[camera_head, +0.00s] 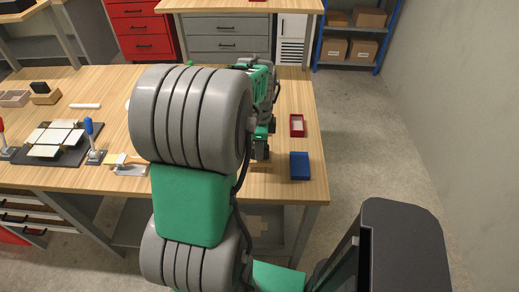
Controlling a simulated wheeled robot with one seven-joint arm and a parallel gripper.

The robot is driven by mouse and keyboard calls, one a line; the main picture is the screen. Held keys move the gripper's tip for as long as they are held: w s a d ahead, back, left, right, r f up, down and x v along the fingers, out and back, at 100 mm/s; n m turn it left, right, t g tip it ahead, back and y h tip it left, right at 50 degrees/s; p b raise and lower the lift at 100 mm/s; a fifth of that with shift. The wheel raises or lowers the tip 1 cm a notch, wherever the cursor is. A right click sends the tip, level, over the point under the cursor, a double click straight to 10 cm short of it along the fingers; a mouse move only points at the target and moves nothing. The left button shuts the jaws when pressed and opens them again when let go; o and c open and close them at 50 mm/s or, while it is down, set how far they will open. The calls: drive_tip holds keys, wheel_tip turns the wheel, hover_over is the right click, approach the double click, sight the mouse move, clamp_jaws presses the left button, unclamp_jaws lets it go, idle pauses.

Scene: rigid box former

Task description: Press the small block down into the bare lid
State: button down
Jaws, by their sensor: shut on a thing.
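My gripper (262,150) is over the right part of the wooden workbench, pointing down, largely behind my own grey and green arm. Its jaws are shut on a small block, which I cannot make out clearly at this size. A pale tan patch shows just under the jaws; I cannot tell whether it is the block, the lid or bench top. No bare lid can be clearly picked out. A small open red box part (297,125) with a pale inside lies right of the gripper. A blue box part (299,166) lies nearer the bench's front edge.
The workbench (310,185) ends just right of the blue part. At left are a dark mat (75,150) with pale sheets, a blue-handled tool (90,130) and small wooden trays (45,95). Behind stand a red drawer cabinet (143,35) and a blue shelf with cartons (350,48).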

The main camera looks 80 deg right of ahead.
drive_tip(key=shift+r+p, duration=2.65)
drive_tip(key=shift+r, duration=1.3)
